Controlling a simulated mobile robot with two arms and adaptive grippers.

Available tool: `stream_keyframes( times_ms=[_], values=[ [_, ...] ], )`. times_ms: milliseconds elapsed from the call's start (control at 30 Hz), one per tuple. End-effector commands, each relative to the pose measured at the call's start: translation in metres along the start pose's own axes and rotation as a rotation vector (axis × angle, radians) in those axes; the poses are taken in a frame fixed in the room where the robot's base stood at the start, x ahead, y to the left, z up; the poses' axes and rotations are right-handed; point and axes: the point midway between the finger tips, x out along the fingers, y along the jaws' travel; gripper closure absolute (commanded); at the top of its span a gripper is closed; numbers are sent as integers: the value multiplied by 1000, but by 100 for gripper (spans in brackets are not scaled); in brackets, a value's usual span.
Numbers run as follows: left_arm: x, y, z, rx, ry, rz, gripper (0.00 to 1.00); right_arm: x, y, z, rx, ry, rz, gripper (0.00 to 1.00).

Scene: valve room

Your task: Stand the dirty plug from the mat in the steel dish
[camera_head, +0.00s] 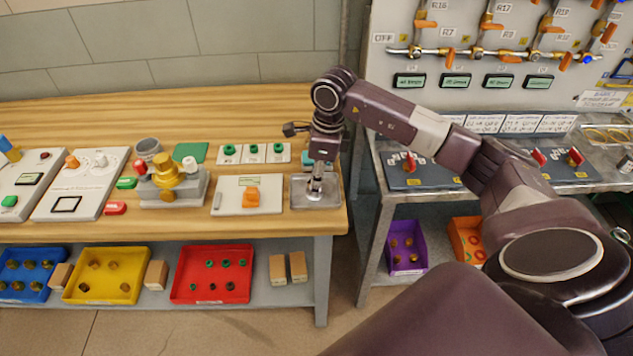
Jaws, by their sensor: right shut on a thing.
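The steel dish (330,200) is a square grey tray at the right front corner of the wooden bench. My right gripper (316,192) points down over the dish, with its fingertips low and close to the dish floor. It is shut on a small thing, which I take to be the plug. The fingers mostly hide it, so its dirt and whether it touches the dish cannot be told. A green mat (190,152) lies bare at the back of the bench. My left gripper is not in view.
Left of the dish stand a white panel with an orange knob (251,196), a yellow-topped valve body (168,178) and a white strip with green rings (253,153). Red (210,298), yellow and blue trays sit on the shelf below. A metal bench with blue mats (420,178) is at right.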

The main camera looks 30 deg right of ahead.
Motion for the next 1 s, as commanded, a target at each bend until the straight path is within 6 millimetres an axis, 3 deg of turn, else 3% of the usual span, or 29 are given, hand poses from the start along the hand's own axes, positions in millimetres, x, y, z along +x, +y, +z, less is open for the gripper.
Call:
stream_keyframes(
  times_ms=[33,267,300,467,1000],
  values=[
    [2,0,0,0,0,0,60,14,10,-5,-4,19,26,100],
    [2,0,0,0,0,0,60,14,10,-4,-4,19,27,100],
    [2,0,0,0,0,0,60,14,10,-4,-4,19,27,74],
    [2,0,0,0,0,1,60,14,10,-5,-4,20,27,56],
    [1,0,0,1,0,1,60,12,8,-7,-2,24,21,56]
  ],
)
